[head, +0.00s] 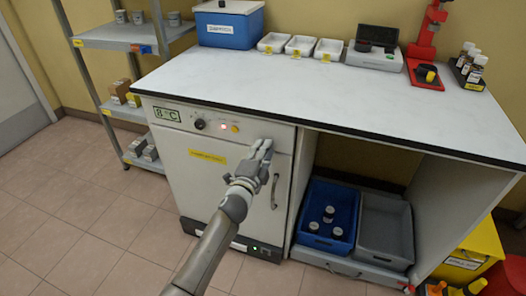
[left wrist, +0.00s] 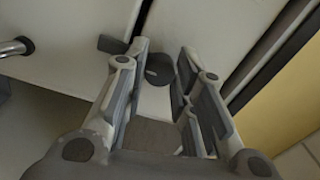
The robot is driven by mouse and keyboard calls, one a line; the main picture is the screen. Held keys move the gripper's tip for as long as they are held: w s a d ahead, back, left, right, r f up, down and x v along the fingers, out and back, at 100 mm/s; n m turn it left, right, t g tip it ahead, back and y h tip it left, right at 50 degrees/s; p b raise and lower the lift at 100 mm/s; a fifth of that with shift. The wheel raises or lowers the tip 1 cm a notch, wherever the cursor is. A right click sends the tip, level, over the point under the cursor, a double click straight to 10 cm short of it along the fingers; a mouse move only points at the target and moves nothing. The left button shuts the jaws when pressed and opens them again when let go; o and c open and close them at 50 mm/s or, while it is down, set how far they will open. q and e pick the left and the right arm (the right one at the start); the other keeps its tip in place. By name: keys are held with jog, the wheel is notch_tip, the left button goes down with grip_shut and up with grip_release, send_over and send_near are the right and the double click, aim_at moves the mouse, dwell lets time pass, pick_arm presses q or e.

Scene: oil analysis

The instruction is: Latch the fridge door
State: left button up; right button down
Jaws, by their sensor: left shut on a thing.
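The white fridge (head: 196,160) stands under the left part of the bench, and its door looks closed or nearly so. The door's curved metal handle (head: 275,191) is on its right side; one end shows in the left wrist view (left wrist: 14,47). My left gripper (head: 264,148) is at the door's upper right corner, above the handle. In the left wrist view its fingers (left wrist: 165,85) are shut on a small grey latch (left wrist: 159,68) at the door's edge. In the head view the gripper hides the latch. My right gripper is not in view.
The bench top (head: 310,90) overhangs the fridge. Right of the fridge, a blue crate (head: 345,205) with dark-capped jars and a grey crate (head: 385,228) sit under the bench. A shelf rack (head: 115,38) stands at left. The floor in front is clear.

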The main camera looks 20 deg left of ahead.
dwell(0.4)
pick_arm(q)
jog(key=o, duration=1)
jog(key=shift+o, duration=0.2)
jog(key=s, duration=1.2)
jog(key=shift+a+f, duration=0.2)
jog(key=shift+f, duration=0.05)
